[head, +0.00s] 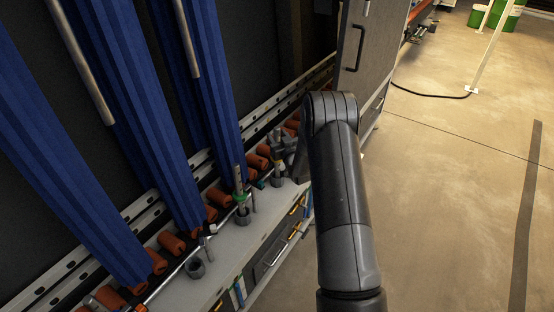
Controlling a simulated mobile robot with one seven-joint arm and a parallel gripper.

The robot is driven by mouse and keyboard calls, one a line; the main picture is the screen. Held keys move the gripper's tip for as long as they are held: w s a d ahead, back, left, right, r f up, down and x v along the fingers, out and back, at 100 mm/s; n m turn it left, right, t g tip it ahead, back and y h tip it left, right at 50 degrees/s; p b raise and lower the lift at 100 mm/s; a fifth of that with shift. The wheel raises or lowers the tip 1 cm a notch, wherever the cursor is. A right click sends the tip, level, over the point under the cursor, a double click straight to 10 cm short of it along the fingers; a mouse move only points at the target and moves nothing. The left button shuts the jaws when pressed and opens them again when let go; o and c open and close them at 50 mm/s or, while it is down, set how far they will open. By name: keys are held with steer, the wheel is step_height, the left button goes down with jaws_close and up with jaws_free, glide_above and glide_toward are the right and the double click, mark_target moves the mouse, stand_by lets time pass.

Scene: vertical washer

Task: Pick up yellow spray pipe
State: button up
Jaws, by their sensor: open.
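My gripper (280,150) is small in the head view, at the far end of the metal shelf, partly hidden by my arm. It is open, and its fingers are over a pipe holder (277,181). A small yellowish part (278,166), likely the yellow spray pipe, shows just under the fingers, above this holder. The rest of that pipe is hidden by the gripper, and I cannot tell whether the fingers touch it. A metal pipe with a green ring (240,196) stands upright in a nearer holder.
The shelf (228,262) runs along the washer, with another holder (195,268) nearer to me. Orange-red rollers (172,243) line its back. Blue strips (150,110) hang over it. A grey cabinet (355,50) stands beyond my gripper. The concrete floor (450,200) at right is mostly clear.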

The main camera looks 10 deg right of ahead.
steer(key=shift+w+a, duration=0.1)
steer(key=shift+w, duration=0.35)
jaws_close()
stand_by(0.4)
